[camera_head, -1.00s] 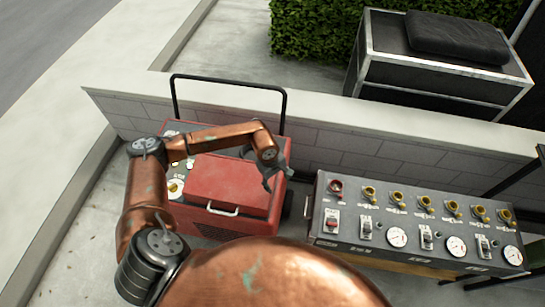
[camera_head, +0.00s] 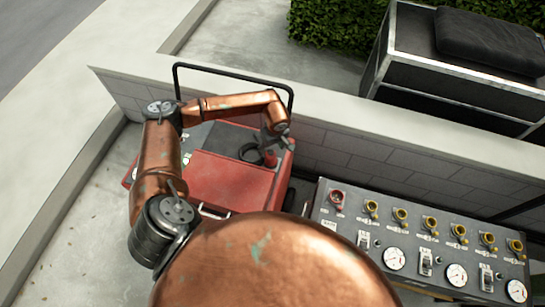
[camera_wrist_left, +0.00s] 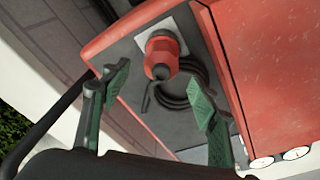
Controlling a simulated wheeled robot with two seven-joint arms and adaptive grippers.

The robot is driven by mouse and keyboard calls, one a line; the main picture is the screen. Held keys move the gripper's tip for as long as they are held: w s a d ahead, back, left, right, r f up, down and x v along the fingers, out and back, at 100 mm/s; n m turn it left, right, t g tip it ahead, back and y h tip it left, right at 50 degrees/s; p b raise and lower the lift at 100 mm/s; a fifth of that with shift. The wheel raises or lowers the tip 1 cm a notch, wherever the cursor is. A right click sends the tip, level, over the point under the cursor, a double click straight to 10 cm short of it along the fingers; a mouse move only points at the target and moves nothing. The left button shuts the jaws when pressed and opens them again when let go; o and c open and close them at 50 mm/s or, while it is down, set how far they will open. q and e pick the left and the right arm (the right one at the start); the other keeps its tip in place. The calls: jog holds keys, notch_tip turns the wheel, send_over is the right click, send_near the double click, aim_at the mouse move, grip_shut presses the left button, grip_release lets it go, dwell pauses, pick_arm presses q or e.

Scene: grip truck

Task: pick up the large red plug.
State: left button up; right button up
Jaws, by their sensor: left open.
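The large red plug (camera_wrist_left: 161,48) stands on the dark top of a red machine, at a light plate, with a black cable coiled beside it. In the head view the plug (camera_head: 270,159) shows as a small red piece just below my left gripper (camera_head: 278,140). In the left wrist view the two green-padded fingers of that gripper (camera_wrist_left: 158,105) are spread apart, with the plug ahead of and between them. The fingers do not touch the plug. My right gripper is not in view.
The red machine (camera_head: 230,180) has a black handle bar (camera_head: 232,66) behind it. A control panel (camera_head: 420,235) with yellow and red sockets, switches and gauges stands to the right. A low wall (camera_head: 370,150) runs behind; a black case (camera_head: 460,65) lies beyond it.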

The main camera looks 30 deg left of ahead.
aim_at(271, 152)
pick_arm(q)
jog(key=shift+d+f, duration=0.1)
jog(key=shift+f, duration=0.8)
jog(key=f, duration=0.3)
jog(key=shift+w+a+f+p, duration=0.1)
jog(key=shift+a+f+p, duration=0.15)
jog(key=shift+a+p, duration=0.1)
jog(key=shift+f, duration=0.4)
jog(key=c, duration=1.5)
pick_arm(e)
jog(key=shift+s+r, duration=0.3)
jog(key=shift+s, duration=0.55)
